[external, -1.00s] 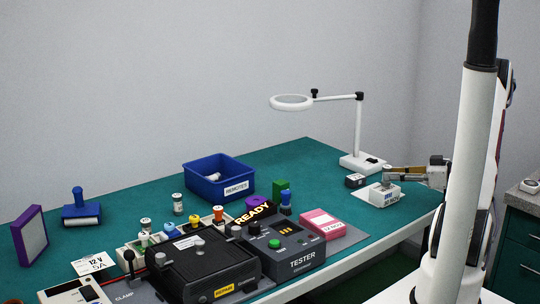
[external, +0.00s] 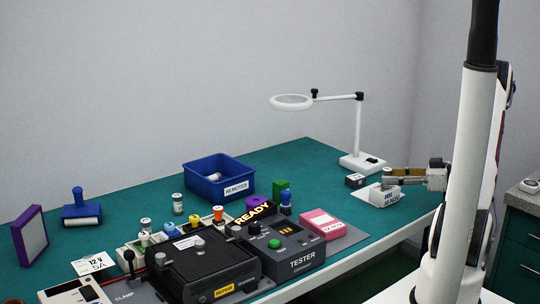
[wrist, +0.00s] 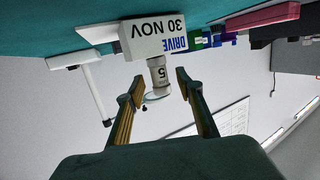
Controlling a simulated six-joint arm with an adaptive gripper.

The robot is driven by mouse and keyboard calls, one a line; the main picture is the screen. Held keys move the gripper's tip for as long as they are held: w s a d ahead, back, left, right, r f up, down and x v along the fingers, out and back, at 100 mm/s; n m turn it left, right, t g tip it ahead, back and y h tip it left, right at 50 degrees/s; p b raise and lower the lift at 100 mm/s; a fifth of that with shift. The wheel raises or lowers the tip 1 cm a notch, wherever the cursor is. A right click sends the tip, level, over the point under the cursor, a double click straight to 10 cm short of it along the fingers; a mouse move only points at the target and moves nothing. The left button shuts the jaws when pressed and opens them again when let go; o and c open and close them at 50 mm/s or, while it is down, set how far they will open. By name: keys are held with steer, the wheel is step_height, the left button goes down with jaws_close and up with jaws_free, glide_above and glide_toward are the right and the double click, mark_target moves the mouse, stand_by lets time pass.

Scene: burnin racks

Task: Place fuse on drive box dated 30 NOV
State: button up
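The white drive box (external: 378,199) stands on a pale mat at the right end of the table. In the wrist view, where the picture is upside down, the box (wrist: 158,37) shows the print "30 NOV" and "DRIVE". A small pale fuse (wrist: 159,74) marked "5" stands upright against the top of this box and appears to rest on it. My gripper (wrist: 160,82) is open, with one finger on each side of the fuse and a visible gap on both sides. In the external view my gripper (external: 388,177) is just above the box.
A small dark box (external: 355,181) stands left of the drive box, and the white magnifier lamp (external: 362,162) behind it. A blue bin (external: 220,178), the tester (external: 290,252) and a black clamp unit (external: 200,265) stand further left. Bare green table lies between bin and lamp.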

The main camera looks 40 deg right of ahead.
steer(key=shift+r, duration=0.15)
steer(key=v, duration=1.2)
steer(key=shift+w+r, duration=0.1)
stand_by(0.7)
steer(key=w+d+r+g+h, duration=0.1)
steer(key=w+r+h, duration=0.25)
steer(key=w, duration=0.35)
steer(key=w+d+r+h, duration=0.1)
steer(key=w+r+h, duration=0.25)
steer(key=w, duration=0.25)
steer(key=w+a+r+m+g+h, duration=0.25)
steer(key=a+r+h, duration=0.35)
steer(key=r, duration=0.5)
steer(key=s+a+f+m+g+y, duration=0.1)
steer(key=s+a+f+g+y, duration=0.1)
steer(key=s+a, duration=1)
steer(key=s+a+f+m+g+y, duration=0.1)
steer(key=s+a+f+g+y, duration=0.1)
steer(key=s+a, duration=1)
steer(key=a+g+y, duration=0.1)
steer(key=a+y, duration=0.1)
steer(key=a, duration=0.5)
steer(key=shift+f, duration=0.3)
